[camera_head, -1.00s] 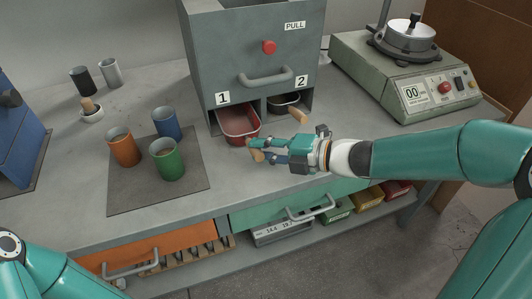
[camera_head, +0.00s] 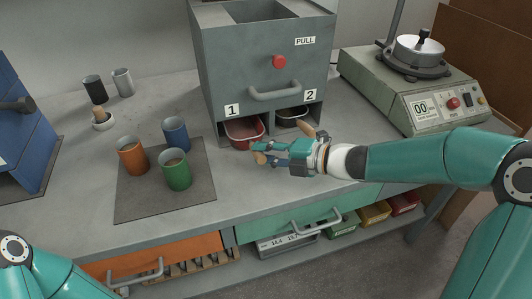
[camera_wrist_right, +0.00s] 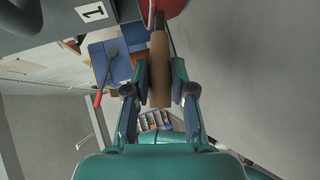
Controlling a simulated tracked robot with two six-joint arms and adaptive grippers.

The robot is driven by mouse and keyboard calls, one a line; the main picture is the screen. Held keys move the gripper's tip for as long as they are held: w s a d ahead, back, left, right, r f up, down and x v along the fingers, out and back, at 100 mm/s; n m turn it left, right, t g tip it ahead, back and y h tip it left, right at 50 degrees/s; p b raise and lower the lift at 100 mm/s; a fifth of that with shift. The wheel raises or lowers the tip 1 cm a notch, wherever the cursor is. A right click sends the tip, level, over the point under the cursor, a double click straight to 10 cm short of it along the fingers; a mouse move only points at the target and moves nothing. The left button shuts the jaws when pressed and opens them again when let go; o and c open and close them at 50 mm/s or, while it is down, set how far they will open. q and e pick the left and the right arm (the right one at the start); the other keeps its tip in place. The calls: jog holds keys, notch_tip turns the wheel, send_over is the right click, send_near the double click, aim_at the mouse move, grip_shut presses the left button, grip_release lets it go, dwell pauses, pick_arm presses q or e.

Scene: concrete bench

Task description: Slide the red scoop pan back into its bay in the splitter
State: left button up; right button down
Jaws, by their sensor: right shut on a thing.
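The grey splitter (camera_head: 220,65) stands at the back of the bench with two bays marked 1 and 2. The red scoop pan (camera_head: 246,130) is mostly inside bay 1, its front end still showing at the opening. My right gripper (camera_head: 262,153) is in front of bay 1, shut on the pan's wooden handle. In the right wrist view the handle (camera_wrist_right: 160,65) lies between the two fingers, with part of the red pan (camera_wrist_right: 173,7) at the top edge. Only part of my left arm shows at the lower left; its gripper is out of view.
A dark pan (camera_head: 291,118) sits in bay 2, its wooden handle (camera_head: 308,129) sticking out close to my right gripper. Orange, blue and green cups (camera_head: 177,170) stand on a dark mat (camera_head: 140,208) to the left.

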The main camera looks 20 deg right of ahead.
jog(key=c, duration=0.9)
grip_release()
jog(key=v, duration=1)
jog(key=shift+s+d, duration=0.1)
jog(key=shift+d, duration=0.15)
jog(key=shift+s+d+r, duration=0.25)
jog(key=shift+s+d, duration=0.25)
